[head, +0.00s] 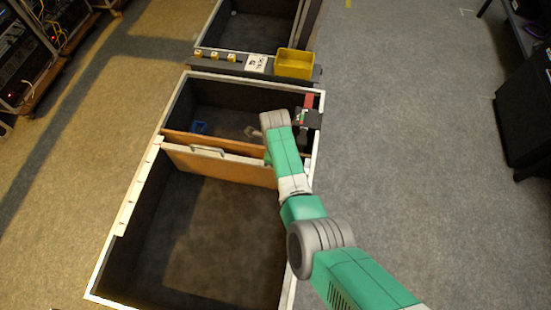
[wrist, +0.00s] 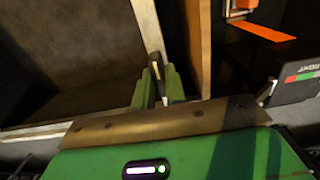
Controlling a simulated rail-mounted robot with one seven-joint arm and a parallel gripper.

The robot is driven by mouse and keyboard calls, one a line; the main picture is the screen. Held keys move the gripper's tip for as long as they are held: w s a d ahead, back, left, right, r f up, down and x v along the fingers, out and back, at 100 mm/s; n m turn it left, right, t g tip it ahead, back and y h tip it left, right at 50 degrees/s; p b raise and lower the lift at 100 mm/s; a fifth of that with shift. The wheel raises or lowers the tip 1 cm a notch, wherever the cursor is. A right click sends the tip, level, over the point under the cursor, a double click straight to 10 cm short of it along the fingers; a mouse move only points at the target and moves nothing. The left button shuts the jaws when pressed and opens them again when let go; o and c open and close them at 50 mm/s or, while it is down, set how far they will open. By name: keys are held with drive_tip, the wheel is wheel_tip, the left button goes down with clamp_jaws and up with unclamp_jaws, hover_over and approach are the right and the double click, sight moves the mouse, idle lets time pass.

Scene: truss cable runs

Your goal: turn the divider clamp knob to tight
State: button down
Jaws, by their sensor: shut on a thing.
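In the wrist view my gripper (wrist: 159,88) has its two green fingers close together on a small dark and tan piece, which looks like the clamp knob (wrist: 155,66). It sits at the end of the pale divider edge (wrist: 147,22). The knob's turn angle cannot be read. A plate with red and green marks and the word TIGHT (wrist: 303,77) is at the right, partly cut off. In the head view the orange-brown divider (head: 220,166) crosses the case, and a dark marked piece (head: 308,118) is near the right wall. My arm hides the fingertips and knob there.
The case has a pale rim (head: 118,222) and an empty front compartment. A blue item (head: 199,127) lies in the rear compartment. Behind the case are a yellow bin (head: 295,63) and a ledge with small yellow pieces (head: 214,56).

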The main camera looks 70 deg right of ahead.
drive_tip(key=c, duration=1.4)
unclamp_jaws()
drive_tip(key=shift+c, duration=0.2)
drive_tip(key=shift+r, duration=0.1)
wheel_tip(320, 180, up, 8)
drive_tip(key=p, duration=0.3)
drive_tip(key=shift+f, duration=0.2)
